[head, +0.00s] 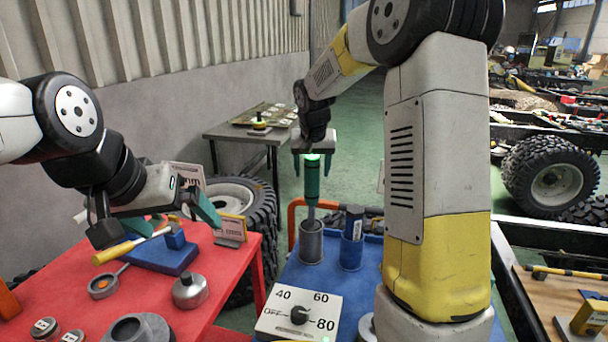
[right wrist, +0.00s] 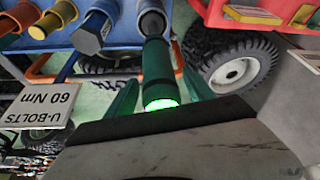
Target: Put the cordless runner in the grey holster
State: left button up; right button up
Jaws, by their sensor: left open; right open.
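The cordless runner (head: 312,182) is a teal-green tool standing upright, its lower tip in the mouth of the grey holster (head: 311,246). In the right wrist view the runner (right wrist: 157,72) has a glowing green end, and its far end meets the grey holster (right wrist: 152,18). My right gripper (head: 312,170) is above the holster, with its green fingers open on either side of the runner's top and gaps visible in the right wrist view. How deep the tip sits is hidden. My left gripper (head: 172,220) is open over the red table, near a yellow-handled tool (head: 128,249).
A blue holster (head: 352,254) with a dark tool stands right of the grey one. A torque dial box (head: 298,314) is in front. The red table (head: 232,268) holds a blue block, a metal pot and several parts. A large tyre (head: 263,215) stands behind.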

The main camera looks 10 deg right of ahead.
jog(key=v, duration=0.9)
jog(key=shift+r, duration=0.2)
jog(key=shift+s+r, duration=0.25)
jog(key=s+d+f+n+t+y, duration=0.1)
jog(key=s+f+n+y, duration=0.1)
jog(key=s, duration=2.6)
jog(key=shift+d+t+y, duration=0.25)
jog(key=shift+t+y, duration=0.05)
jog(key=shift+y, duration=0.1)
jog(key=shift+s, duration=0.1)
jog(key=shift+c, duration=0.4)
